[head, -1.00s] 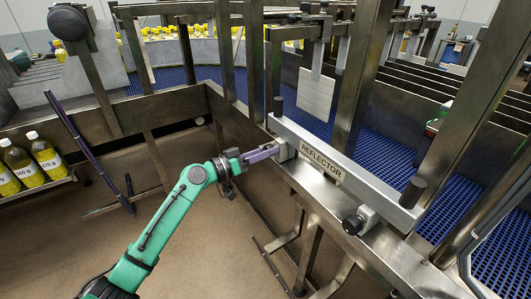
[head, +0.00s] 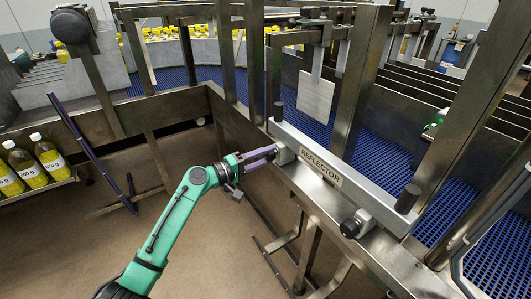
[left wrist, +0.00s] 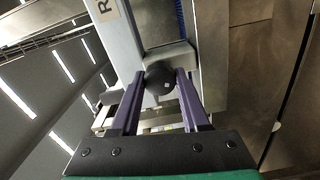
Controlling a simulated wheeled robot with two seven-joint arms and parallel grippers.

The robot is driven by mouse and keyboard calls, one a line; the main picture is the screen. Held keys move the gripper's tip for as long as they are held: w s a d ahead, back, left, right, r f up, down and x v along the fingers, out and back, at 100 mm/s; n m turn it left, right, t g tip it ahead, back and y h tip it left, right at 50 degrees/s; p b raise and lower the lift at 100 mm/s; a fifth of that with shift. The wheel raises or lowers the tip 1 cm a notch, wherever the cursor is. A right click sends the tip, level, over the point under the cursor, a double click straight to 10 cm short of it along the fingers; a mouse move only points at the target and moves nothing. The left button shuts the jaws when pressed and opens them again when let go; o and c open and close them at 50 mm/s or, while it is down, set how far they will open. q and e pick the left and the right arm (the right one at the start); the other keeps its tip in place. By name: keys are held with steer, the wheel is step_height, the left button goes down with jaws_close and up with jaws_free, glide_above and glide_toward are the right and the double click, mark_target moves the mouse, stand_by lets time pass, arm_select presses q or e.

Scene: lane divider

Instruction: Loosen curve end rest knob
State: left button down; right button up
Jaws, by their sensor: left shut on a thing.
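My left gripper (head: 270,151), with purple fingers, is at the far end of the reflector bar (head: 345,167), a grey rail labelled REFLECTOR. In the left wrist view, the fingers (left wrist: 160,92) are shut on a round black knob (left wrist: 159,78), one finger on each side. The knob sits in front of a grey block (left wrist: 172,53) beside the bar. A second black knob (head: 351,228) shows on the block at the near end of the bar. My right gripper is not in view.
Upright steel posts (head: 355,85) stand just behind the bar. A blue mesh conveyor (head: 385,150) runs beyond it. A steel frame rail (head: 330,198) lies under the bar. Bottles with yellow contents (head: 52,160) stand at the left. Open brown floor (head: 215,255) lies around my left arm.

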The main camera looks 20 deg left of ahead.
arm_select(q)
steer(key=n+p, duration=0.1)
steer(key=n, duration=0.3)
steer(key=shift+r+p, duration=0.15)
steer(key=shift+p, duration=0.25)
steer(key=c, duration=0.7)
jaws_free()
steer(key=o, duration=0.3)
steer(key=shift+w, duration=0.1)
steer(key=b+v, duration=0.4)
steer(key=v, duration=1)
steer(key=shift+s+a+b, duration=0.1)
steer(key=shift+s+b, duration=0.15)
steer(key=shift+b, duration=0.15)
